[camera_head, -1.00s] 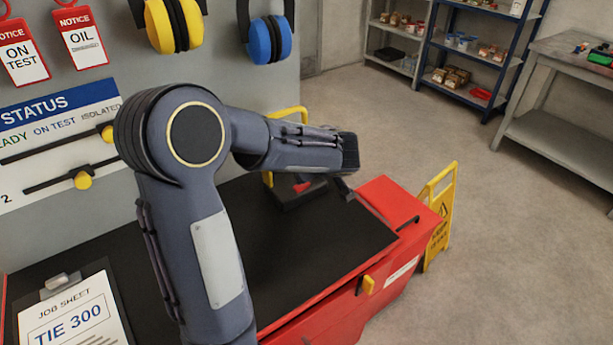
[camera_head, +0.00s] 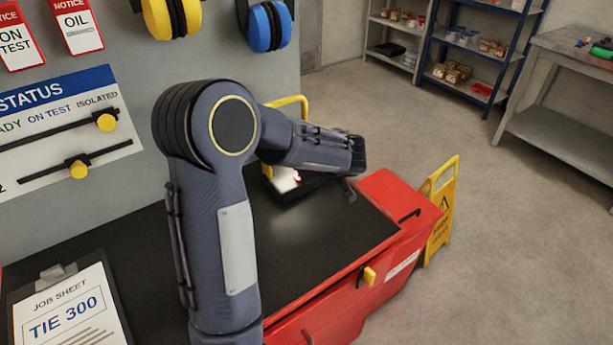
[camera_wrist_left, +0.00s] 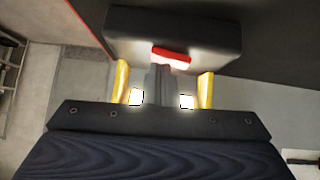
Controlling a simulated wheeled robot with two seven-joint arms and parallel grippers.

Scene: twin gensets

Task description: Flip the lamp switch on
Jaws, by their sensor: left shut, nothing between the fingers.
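The lamp has a dark block base (camera_head: 318,187) on the far end of the bench, under a yellow tube frame (camera_head: 290,101). Its red switch (camera_head: 297,178) sits by a bright white glow, and light falls on the bench top. The wrist view shows the base (camera_wrist_left: 175,28), the red switch (camera_wrist_left: 171,56), yellow uprights (camera_wrist_left: 206,90) and two bright white patches (camera_wrist_left: 187,101). My left gripper (camera_wrist_left: 162,80) is shut and empty, its tips close to the switch; contact cannot be told. My left forearm hides part of the lamp in the head view. My right gripper is out of view.
The black bench top (camera_head: 330,240) is clear in front of the lamp. A clipboard (camera_head: 65,310) lies at the near left. A status board (camera_head: 60,130) and ear defenders (camera_head: 268,28) hang behind. A yellow floor sign (camera_head: 440,215) stands right of the red bench.

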